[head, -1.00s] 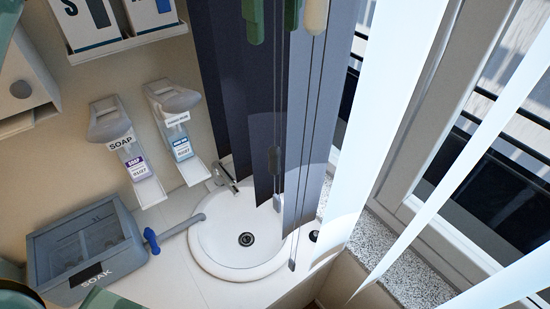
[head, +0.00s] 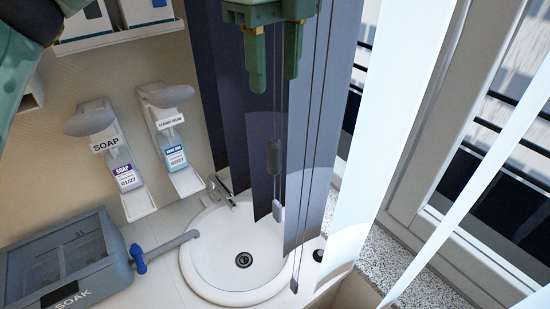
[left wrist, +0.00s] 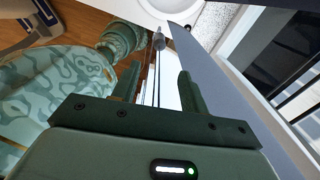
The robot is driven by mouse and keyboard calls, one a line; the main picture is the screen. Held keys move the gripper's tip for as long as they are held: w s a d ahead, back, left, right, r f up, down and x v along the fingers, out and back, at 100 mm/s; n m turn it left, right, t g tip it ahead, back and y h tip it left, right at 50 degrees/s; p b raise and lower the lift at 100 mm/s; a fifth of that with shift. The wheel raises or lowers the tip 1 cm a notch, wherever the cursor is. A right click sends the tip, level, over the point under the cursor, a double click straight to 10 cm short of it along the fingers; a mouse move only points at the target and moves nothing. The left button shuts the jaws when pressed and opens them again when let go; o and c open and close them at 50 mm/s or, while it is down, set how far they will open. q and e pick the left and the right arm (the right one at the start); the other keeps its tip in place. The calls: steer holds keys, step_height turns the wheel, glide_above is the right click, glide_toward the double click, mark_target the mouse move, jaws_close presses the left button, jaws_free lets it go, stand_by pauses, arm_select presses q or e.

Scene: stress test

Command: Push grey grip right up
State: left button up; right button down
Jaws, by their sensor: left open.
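The grey grip (head: 273,157) is a dark cylinder on a thin hanging cord, in front of the dark blue blind slats (head: 235,110). A lighter grey weight (head: 278,211) hangs just below it. My left gripper (head: 274,85) points down above the grey grip, open, with the cords passing between or just by its green fingers. A gap separates the fingertips from the grip. In the left wrist view, the cords run between the fingers and the grip (left wrist: 158,41) shows beyond them. My right gripper is not seen.
A white washbasin (head: 215,265) lies below the cords. Soap (head: 122,170) and hand-rub (head: 172,148) dispensers hang on the wall at left, above a grey soak box (head: 70,262). Blind slats and a window frame (head: 430,120) stand close on the right.

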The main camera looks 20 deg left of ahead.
mark_target(274, 140)
arm_select(q)
step_height(274, 140, down, 15)
steer(key=shift+r+p, duration=0.1)
steer(key=shift+p, duration=0.35)
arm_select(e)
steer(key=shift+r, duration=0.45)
